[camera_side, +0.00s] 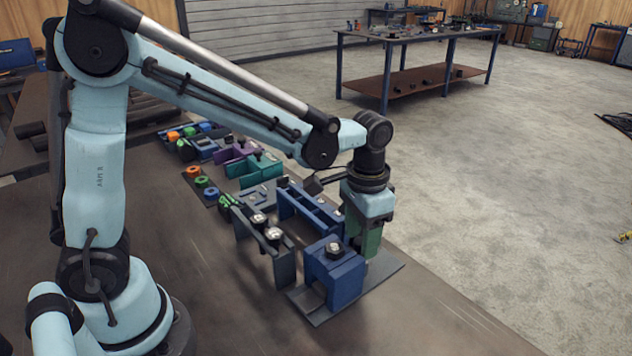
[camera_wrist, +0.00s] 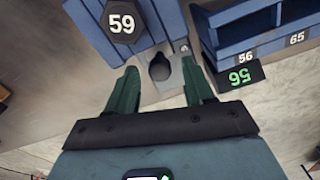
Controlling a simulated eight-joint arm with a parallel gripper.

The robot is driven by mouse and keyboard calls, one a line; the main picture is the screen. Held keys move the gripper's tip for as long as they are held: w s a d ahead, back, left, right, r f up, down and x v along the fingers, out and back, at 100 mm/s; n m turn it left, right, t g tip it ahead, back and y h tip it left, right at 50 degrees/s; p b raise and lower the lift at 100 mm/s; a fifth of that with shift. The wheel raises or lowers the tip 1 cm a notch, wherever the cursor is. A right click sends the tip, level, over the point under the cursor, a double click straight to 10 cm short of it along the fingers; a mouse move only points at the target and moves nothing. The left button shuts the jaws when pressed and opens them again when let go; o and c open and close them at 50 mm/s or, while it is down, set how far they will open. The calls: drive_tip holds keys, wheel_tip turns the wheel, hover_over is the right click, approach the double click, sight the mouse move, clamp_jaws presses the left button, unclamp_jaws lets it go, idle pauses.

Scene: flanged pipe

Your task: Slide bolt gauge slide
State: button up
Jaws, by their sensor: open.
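The bolt gauge is a blue block (camera_side: 333,277) on a grey base plate (camera_side: 388,270) at the table's edge, with a hex bolt head (camera_side: 335,250) on top. A light grey slide (camera_wrist: 172,82) with a dark round knob (camera_wrist: 160,68) sticks out from the blue block. My gripper (camera_wrist: 160,80) is open, its green fingers apart on either side of the knob and slide. In the side view my gripper (camera_side: 370,256) points down just right of the block; its fingertips are partly hidden behind it.
A blue rack (camera_wrist: 250,28) marked 56 and 65 stands close beside my gripper, with a small black display (camera_wrist: 240,76) reading 56. Grey stands with bolts (camera_side: 268,240), coloured rings (camera_side: 202,182) and purple and teal fixtures (camera_side: 258,170) crowd the bench behind. The bench front is clear.

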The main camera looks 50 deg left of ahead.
drive_tip(key=shift+f, duration=0.2)
clamp_jaws()
idle(0.3)
drive_tip(key=shift+w, duration=3.4)
unclamp_jaws()
drive_tip(key=shift+s+r, duration=0.1)
wheel_tip(320, 180, up, 12)
